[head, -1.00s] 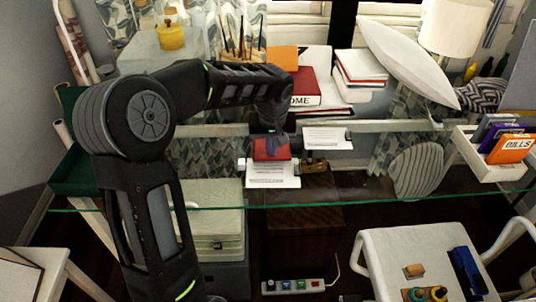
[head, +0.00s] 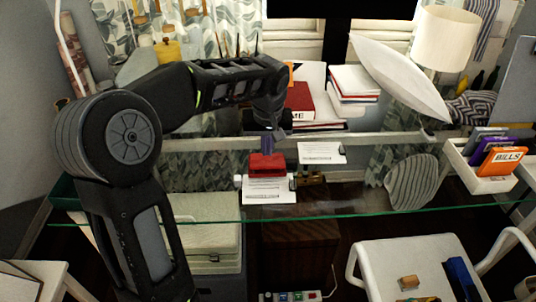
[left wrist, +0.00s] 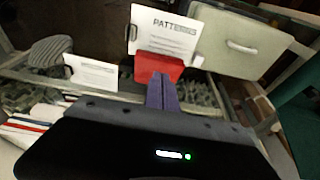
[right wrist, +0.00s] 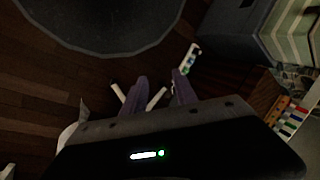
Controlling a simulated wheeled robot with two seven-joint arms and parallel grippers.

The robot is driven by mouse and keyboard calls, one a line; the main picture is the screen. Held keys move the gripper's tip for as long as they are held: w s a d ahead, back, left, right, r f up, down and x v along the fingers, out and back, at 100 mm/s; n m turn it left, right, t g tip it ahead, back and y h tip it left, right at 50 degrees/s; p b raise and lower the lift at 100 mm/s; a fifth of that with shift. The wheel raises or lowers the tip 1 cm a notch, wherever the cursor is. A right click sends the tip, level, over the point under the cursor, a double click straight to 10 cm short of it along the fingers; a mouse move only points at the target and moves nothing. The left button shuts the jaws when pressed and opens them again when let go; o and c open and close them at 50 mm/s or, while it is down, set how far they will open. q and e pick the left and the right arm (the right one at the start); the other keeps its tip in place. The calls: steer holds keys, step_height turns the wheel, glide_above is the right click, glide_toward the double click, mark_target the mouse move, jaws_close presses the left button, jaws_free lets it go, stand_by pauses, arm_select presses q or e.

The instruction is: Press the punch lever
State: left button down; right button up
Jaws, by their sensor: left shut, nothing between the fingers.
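The red punch (head: 268,164) stands on the glass desk with a printed white sheet (head: 264,189) at its front. The punch also shows in the left wrist view (left wrist: 158,68), with the sheet (left wrist: 166,32) beyond it. My left gripper (head: 267,150) is shut and empty, with its purple fingers pointing down at the far upper edge of the punch. In the left wrist view the fingertips (left wrist: 162,78) overlap the punch's near edge; I cannot tell whether they touch it. My right gripper (right wrist: 157,82) is open and empty, above the dark floor and away from the desk.
A second sheet (head: 321,152) lies right of the punch, by a small brass-coloured object (head: 310,179). Books (head: 352,82) and a white slanted panel (head: 400,75) stand behind. A white file tray (head: 480,178) is at the right. Clear glass lies left of the punch.

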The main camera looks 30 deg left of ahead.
arm_select(q)
steer(key=s+v, duration=0.1)
steer(key=v, duration=0.5)
steer(key=shift+d, duration=0.35)
steer(key=shift+s, duration=0.1)
stand_by(0.4)
